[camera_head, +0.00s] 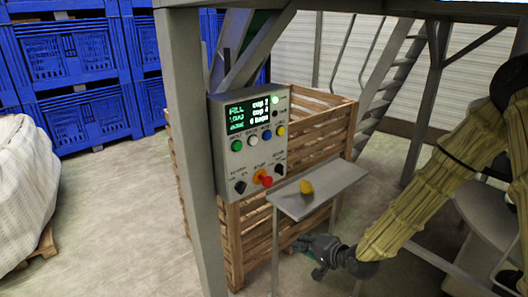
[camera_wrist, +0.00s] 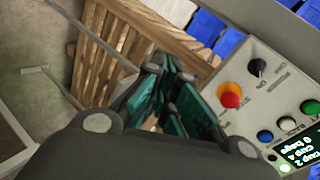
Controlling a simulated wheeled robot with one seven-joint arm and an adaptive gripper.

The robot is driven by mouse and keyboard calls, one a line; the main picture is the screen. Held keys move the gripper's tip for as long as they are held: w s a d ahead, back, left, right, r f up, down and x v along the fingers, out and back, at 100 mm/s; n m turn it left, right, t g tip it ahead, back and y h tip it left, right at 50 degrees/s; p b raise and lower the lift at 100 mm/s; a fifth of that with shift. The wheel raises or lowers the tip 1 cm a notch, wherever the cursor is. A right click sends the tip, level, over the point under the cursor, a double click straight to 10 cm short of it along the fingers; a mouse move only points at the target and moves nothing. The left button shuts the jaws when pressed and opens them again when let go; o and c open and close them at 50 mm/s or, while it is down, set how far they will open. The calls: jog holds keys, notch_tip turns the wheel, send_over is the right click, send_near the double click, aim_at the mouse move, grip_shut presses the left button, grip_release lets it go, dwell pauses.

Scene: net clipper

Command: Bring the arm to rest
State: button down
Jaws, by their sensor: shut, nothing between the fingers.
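My gripper (camera_head: 304,247) hangs low in the head view, at the end of my sleeved arm, below a small grey shelf and in front of the wooden crate. In the wrist view the teal fingers of my gripper (camera_wrist: 165,68) are drawn together, with nothing between them. The control panel (camera_head: 240,147), a grey box with a lit display, buttons and knobs, is up and to the left of my gripper. The panel (camera_wrist: 262,105) fills the right side of the wrist view.
The slatted wooden crate (camera_head: 318,118) stands behind the panel and post (camera_head: 180,110). The grey shelf (camera_head: 325,192) bears a small yellow object (camera_head: 306,187). Blue crates (camera_head: 70,55) stack at the back left. A white sack (camera_head: 25,190) stands far left. Floor between is clear.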

jog(key=s+f+n+g+h, duration=0.2)
jog(key=s+f+g, duration=0.1)
jog(key=s+f, duration=0.7)
jog(key=s+d+f+n+g+h, duration=0.1)
jog(key=s+f, duration=0.4)
jog(key=s, duration=0.5)
jog(key=s+d+f+n+g+h, duration=0.2)
jog(key=s+f, duration=0.4)
jog(key=s, duration=0.3)
jog(key=s+d+f+n+g+h, duration=0.2)
jog(key=s+d+f+n+g, duration=0.1)
jog(key=s, duration=0.7)
notch_tip(320, 180, down, 2)
jog(key=shift+s+f+g, duration=0.2)
jog(key=shift+s+g, duration=0.1)
jog(key=shift+g, duration=0.4)
jog(key=shift+d, duration=0.1)
